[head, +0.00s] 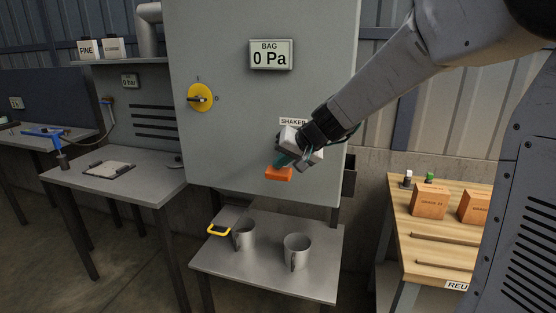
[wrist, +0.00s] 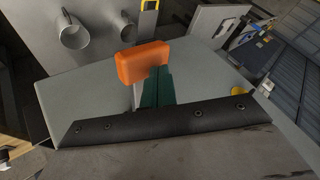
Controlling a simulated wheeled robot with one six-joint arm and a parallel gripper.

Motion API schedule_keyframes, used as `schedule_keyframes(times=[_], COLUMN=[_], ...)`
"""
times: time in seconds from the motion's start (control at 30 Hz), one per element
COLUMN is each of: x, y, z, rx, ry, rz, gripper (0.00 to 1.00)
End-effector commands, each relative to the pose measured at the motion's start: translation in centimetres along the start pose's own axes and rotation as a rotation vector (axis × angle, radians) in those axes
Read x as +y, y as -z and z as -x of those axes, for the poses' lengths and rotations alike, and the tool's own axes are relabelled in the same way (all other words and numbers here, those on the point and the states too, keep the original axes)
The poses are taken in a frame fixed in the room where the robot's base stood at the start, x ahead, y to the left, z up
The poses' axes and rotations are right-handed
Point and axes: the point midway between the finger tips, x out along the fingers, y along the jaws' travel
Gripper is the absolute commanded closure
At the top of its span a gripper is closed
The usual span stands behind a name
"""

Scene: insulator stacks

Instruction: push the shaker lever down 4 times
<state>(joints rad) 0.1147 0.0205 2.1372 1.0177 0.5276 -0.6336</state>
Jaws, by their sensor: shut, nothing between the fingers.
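The shaker lever's orange handle (head: 279,174) is on the front of the grey cabinet (head: 230,130), below the SHAKER label (head: 293,121). My gripper (head: 281,163) is shut, with its green fingers just above the orange handle. In the wrist view the orange handle (wrist: 143,63) lies right at the tips of the green fingers (wrist: 157,75). I cannot tell whether they touch. The lever's arm is mostly hidden behind my gripper in the head view.
Below the cabinet a grey table (head: 265,285) holds two metal cups, one left (head: 244,235) and one right (head: 297,251), beside a yellow handle (head: 219,231). A yellow rotary switch (head: 200,98) and a display reading 0 Pa (head: 270,55) are on the cabinet. A wooden bench (head: 420,240) with boxes stands right.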

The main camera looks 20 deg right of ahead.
Motion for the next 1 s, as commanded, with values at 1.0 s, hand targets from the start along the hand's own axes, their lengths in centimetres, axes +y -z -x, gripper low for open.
schedule_keyframes(times=[1.0], x=[0.70], y=[-0.84], z=[-0.94], rx=[-0.005], ry=[-0.001], rz=[-0.001], gripper=[1.00])
